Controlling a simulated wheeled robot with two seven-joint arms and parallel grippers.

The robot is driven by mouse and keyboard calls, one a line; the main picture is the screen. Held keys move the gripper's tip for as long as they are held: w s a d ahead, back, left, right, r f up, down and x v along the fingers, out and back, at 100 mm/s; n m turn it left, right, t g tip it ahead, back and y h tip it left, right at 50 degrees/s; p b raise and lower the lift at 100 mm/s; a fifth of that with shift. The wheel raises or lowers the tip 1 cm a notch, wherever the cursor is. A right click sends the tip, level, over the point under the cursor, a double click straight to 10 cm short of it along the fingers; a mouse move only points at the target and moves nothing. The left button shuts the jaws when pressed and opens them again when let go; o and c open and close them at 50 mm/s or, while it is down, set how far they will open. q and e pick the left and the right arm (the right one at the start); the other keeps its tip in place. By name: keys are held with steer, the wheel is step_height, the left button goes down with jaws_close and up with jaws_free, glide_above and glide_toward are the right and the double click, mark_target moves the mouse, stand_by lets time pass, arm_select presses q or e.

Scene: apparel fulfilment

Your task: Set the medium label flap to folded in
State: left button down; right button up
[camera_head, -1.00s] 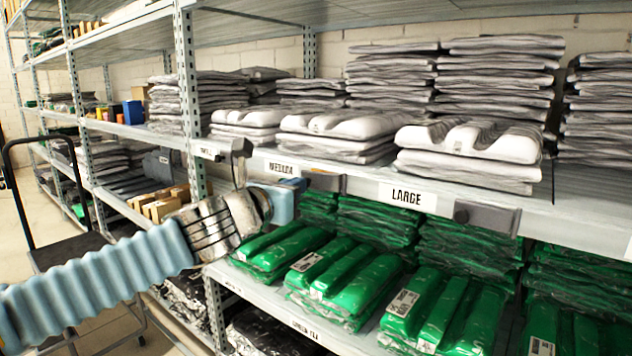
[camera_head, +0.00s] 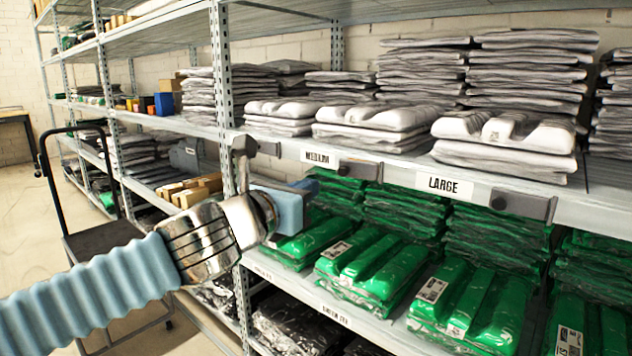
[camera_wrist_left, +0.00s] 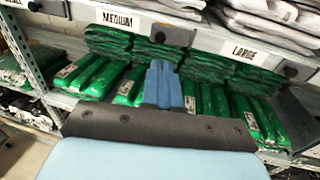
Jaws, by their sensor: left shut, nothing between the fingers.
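The medium label flap (camera_head: 347,168) is a dark grey plate with a round knob on the shelf's front edge, just right of the white MEDIUM label (camera_head: 320,158). It also shows in the left wrist view (camera_wrist_left: 160,30), above the fingers. I cannot tell for sure how far it is folded. My left gripper (camera_head: 305,195) has blue fingers, shut and empty, in front of the shelf, lower and to the left of the flap. The fingers point up toward the flap in the left wrist view (camera_wrist_left: 162,70), with no contact visible. My right gripper is not in view.
A LARGE label (camera_head: 444,185) with its own grey flap (camera_head: 523,205) is to the right. Another flap (camera_head: 268,147) is at the left, near the upright (camera_head: 222,90). Grey packs lie above, green packs (camera_head: 365,268) below. A dark cart (camera_head: 105,240) stands at left.

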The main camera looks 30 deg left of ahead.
arm_select(q)
steer(key=s, duration=0.3)
steer(key=shift+s+d, duration=0.1)
steer(key=shift+s, duration=0.25)
